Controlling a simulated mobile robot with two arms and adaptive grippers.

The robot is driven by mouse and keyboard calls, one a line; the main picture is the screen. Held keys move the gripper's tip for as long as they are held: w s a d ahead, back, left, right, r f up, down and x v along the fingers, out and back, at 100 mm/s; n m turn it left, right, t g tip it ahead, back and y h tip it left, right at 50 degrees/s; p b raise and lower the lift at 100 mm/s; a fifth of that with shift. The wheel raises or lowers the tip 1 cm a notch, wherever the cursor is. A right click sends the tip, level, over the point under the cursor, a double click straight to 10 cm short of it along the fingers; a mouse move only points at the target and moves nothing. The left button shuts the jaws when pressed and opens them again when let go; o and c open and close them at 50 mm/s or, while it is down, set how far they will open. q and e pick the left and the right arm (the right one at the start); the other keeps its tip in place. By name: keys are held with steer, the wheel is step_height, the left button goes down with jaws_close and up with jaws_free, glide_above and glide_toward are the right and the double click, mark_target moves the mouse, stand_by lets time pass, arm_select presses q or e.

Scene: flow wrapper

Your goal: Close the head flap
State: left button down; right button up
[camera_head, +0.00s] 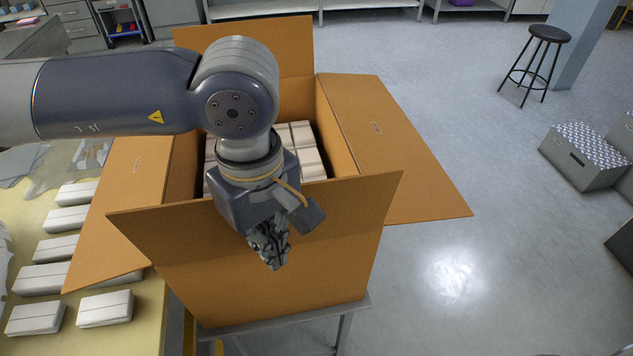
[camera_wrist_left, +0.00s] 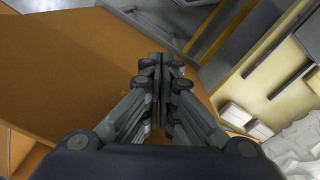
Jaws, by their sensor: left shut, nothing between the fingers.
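A cardboard box (camera_head: 280,285) stands open with its four top flaps out. The near flap (camera_head: 345,205) leans outward toward me. The far flap (camera_head: 290,45) stands upright. The left flap (camera_head: 125,205) and right flap (camera_head: 395,150) slope outward and down. I cannot tell which one is called the head flap. My left gripper (camera_head: 273,262) is shut and empty, pointing down in front of the near flap; whether it touches is unclear. In the left wrist view, the shut fingers (camera_wrist_left: 161,62) are beside brown cardboard (camera_wrist_left: 65,75). My right gripper is not in view.
White packs (camera_head: 305,150) fill the box, partly hidden by my left arm. The box rests on a grey stand (camera_head: 290,318). A yellowish table (camera_head: 75,333) with several white packs is at left. A stool (camera_head: 548,35) and grey crates (camera_head: 580,165) are at right; the floor between is clear.

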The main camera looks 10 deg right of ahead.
arm_select(q)
steer(key=w, duration=1.2)
step_height(320, 180, up, 7)
steer(key=s+p, duration=0.1)
steer(key=p, duration=0.2)
steer(key=shift+s, duration=0.25)
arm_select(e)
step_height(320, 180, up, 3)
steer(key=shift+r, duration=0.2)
arm_select(q)
steer(key=shift+r, duration=0.1)
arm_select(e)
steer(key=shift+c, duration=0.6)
